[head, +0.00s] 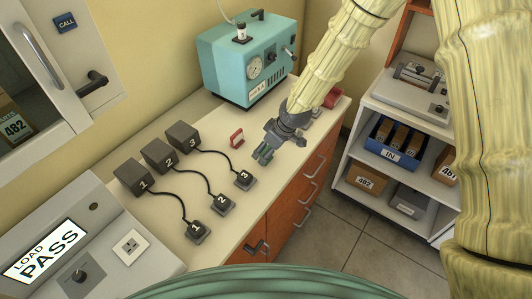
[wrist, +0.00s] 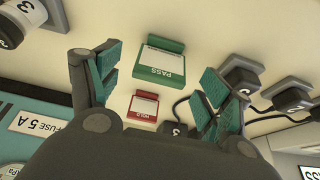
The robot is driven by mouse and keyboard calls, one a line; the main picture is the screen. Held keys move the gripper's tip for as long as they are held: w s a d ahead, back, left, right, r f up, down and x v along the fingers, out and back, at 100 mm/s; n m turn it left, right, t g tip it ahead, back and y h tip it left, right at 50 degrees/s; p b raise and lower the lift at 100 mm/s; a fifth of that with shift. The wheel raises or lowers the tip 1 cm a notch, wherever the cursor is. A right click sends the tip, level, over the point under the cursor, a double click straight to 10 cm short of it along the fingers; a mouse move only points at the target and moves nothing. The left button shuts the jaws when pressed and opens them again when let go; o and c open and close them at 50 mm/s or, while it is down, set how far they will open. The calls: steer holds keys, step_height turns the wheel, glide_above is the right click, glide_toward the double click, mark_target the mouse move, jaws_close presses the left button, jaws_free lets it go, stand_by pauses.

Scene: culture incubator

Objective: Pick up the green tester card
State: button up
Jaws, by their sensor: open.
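The green tester card (wrist: 158,62), marked PASS, stands out on the pale counter in the upper middle of the wrist view. My gripper (wrist: 161,66) is open and empty, with one teal-padded finger to each side of the card in the picture. The wrist view does not show how high the fingers are above it.
A red card (wrist: 143,106) marked HOLD is close to the green one; a red piece (head: 236,137) shows left of my gripper. Numbered black plugs (head: 244,180) with cables lie nearby. A teal machine (head: 250,62) stands behind. The counter's front edge (head: 290,185) is to the right.

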steer(key=shift+p+x, duration=0.45)
steer(key=shift+x, duration=0.95)
steer(key=c, duration=1)
